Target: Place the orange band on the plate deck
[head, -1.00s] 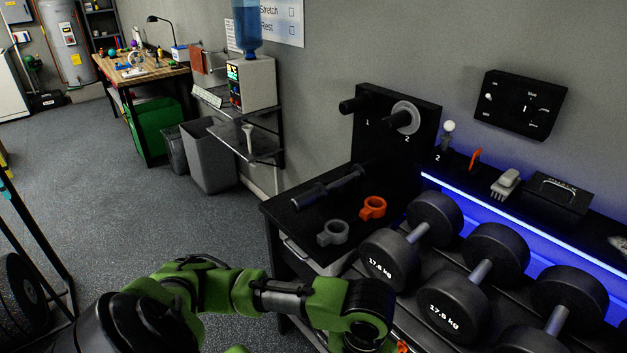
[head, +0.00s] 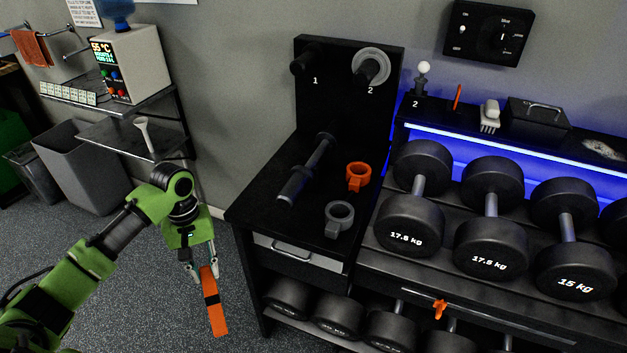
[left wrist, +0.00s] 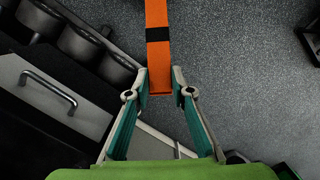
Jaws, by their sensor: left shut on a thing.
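The orange band (head: 214,318), a flat strip with a black patch, hangs from my left gripper (head: 205,273) over the floor, left of the black bench. My left gripper is shut on one end of it. In the left wrist view the band (left wrist: 158,55) runs away from between the fingertips (left wrist: 160,88). The plate deck seems to be the black bench top (head: 262,207), below the upright board with pegs 1 and 2. The band is apart from it, lower and to its left. My right gripper is not in view.
On the bench top lie a black bar handle (head: 307,168), an orange collar (head: 358,177) and a grey collar (head: 339,219). The front left of the top is bare. A drawer handle (head: 291,255) sticks out below. Dumbbells (head: 409,223) fill the rack at right.

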